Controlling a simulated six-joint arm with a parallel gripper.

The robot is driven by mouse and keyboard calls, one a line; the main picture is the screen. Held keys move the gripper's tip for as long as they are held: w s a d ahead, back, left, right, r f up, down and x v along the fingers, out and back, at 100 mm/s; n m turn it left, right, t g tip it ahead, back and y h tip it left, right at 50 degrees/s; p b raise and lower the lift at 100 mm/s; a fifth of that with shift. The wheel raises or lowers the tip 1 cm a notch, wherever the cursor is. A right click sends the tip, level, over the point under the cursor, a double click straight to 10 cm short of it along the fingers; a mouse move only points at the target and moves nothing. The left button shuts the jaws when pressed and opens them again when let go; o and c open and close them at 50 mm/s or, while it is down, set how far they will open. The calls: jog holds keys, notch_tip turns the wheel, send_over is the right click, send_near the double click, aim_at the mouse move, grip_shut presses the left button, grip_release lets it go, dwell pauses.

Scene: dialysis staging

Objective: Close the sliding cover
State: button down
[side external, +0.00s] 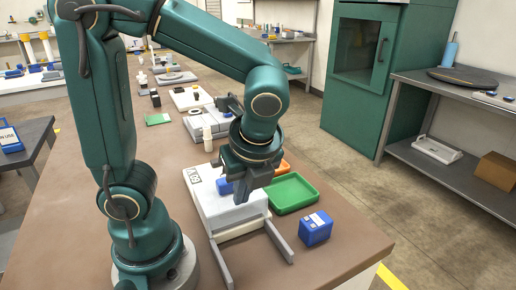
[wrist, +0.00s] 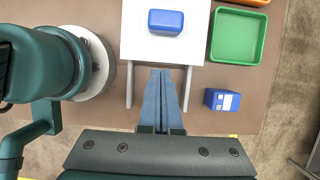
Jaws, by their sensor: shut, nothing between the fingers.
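A white box-like unit (side external: 205,200) stands on the bench, with two grey rails (side external: 279,241) reaching out from its front. In the wrist view its flat white top (wrist: 140,35) carries a blue block (wrist: 166,21), which may be the cover's handle. I cannot tell the cover apart from the unit's body. My gripper (side external: 243,198) is shut and empty, pointing down near the unit's front. In the wrist view my fingertips (wrist: 163,72) appear between the rails, just in front of the white top's edge. My gripper partly hides the blue block (side external: 224,187) in the side view.
A green tray (side external: 292,194) lies right of the unit, with an orange tray (side external: 284,168) behind it. A blue box (side external: 316,229) with a white label stands near the bench's right edge. White bottles (side external: 207,138) and other equipment stand farther back. The bench front is mostly clear.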

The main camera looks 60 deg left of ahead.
notch_tip(320, 180, up, 8)
jog(key=s+n+t+h, duration=0.1)
jog(key=s+n+h, duration=0.15)
jog(key=n, duration=0.25)
jog(key=d+f+n+t, duration=0.1)
jog(key=n, duration=0.3)
jog(key=w+d+f+n+t+h, duration=0.1)
jog(key=n+t, duration=0.1)
jog(key=n, duration=0.2)
jog(key=d+f+n+t+h, duration=0.1)
jog(key=f+n, duration=0.1)
jog(key=n, duration=0.3)
jog(key=shift+w+t, duration=0.3)
